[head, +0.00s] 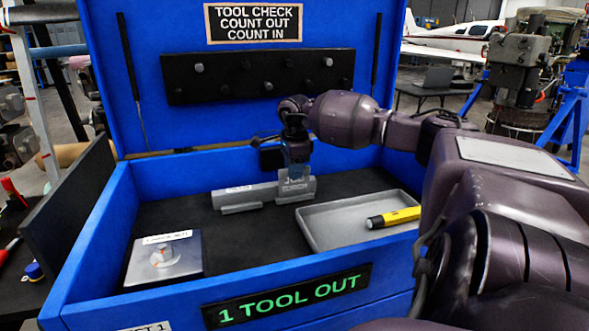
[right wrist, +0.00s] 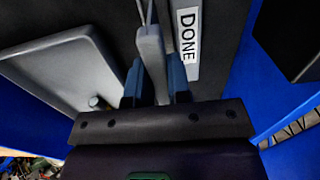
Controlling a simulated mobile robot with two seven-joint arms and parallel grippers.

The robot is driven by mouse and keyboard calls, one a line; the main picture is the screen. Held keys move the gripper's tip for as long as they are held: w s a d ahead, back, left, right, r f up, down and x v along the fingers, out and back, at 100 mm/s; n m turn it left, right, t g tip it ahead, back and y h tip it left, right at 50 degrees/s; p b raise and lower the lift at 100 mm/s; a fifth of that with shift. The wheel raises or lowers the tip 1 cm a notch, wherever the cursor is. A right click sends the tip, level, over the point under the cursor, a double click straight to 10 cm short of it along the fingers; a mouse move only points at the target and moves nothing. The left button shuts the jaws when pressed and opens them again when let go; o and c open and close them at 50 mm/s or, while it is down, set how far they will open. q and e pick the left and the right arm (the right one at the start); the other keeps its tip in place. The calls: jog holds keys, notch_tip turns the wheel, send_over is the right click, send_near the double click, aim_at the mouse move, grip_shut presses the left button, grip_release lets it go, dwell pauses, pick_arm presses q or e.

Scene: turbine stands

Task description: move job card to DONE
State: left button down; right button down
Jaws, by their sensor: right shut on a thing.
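My right gripper (head: 297,160) reaches down inside the blue chest from the right. It is shut on the job card (head: 295,184), a grey upright piece with small lettering. The card is at the right end of a low grey holder (head: 262,193). I cannot tell whether it touches the holder. In the right wrist view, the grey card (right wrist: 152,58) is between the blue fingertips of my right gripper (right wrist: 155,88). A white DONE label (right wrist: 187,45) lies just right of the fingers there. In the head view, the holder's left-end label is too small to read. My left gripper is not visible.
A grey tray (head: 318,234) with a yellow torch (head: 393,217) is in front of my right gripper. A labelled box (head: 164,258) stands at the front left. Dark chest floor (head: 235,240) lies clear between them. The blue lid (head: 130,60) stands open behind.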

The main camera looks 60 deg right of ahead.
jog(key=shift+s+a+f, duration=0.1)
jog(key=shift+s+f, duration=0.05)
jog(key=shift+f, duration=0.35)
jog(key=shift+s+a+f, duration=0.1)
jog(key=shift+f, duration=0.4)
jog(key=c, duration=1.3)
grip_release()
jog(key=shift+c, duration=0.2)
jog(key=o, duration=0.4)
jog(key=shift+w+d, duration=0.2)
jog(key=shift+w, duration=0.05)
jog(key=shift+c, duration=0.2)
jog(key=shift+s+r, duration=0.1)
jog(key=shift+r, duration=0.25)
jog(key=shift+r+p, duration=0.45)
jog(key=shift+r, duration=3.15)
